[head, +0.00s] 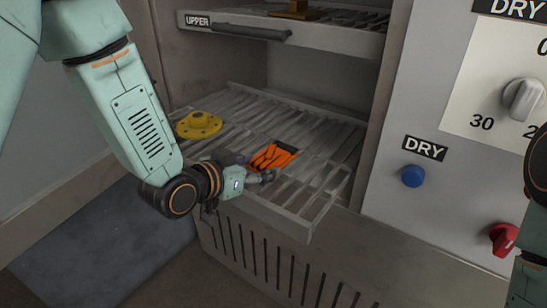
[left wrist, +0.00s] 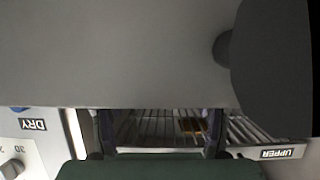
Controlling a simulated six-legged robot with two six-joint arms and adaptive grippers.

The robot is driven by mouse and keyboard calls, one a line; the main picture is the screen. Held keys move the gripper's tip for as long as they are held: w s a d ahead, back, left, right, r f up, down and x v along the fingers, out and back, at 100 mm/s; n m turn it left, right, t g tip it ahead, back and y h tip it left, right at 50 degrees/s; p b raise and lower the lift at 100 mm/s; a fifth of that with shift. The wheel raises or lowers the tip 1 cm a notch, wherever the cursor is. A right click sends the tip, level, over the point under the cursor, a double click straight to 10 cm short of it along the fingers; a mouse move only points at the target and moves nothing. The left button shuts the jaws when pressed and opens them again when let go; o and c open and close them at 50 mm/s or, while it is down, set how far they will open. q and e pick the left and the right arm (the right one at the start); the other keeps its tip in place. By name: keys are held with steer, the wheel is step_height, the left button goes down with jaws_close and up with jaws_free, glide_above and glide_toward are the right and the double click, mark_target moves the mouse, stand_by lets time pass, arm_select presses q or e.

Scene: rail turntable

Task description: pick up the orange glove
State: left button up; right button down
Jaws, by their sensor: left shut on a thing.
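The orange glove (head: 273,156) has dark parts and lies on the slatted lower rack (head: 333,183), near its front edge, in the head view. My left gripper (head: 266,176) reaches in from the left over the rack's front rim and is shut on the glove's near end. The fingertips are small there and partly hide that end. The glove still looks low, at the slats; I cannot tell whether it is clear of them. In the left wrist view, the glove cannot be made out for certain. My right gripper is out of view.
A yellow flanged part (head: 198,125) sits on the lower rack, left of the glove. Above is the upper rack (head: 283,35) with another yellow part (head: 296,10). To the right, the panel has a blue button (head: 413,176), a red knob (head: 504,238) and a dial (head: 523,99).

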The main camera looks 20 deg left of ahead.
arm_select(q)
steer(key=shift+c, duration=1.4)
step_height(320, 180, up, 10)
steer(key=p, duration=0.4)
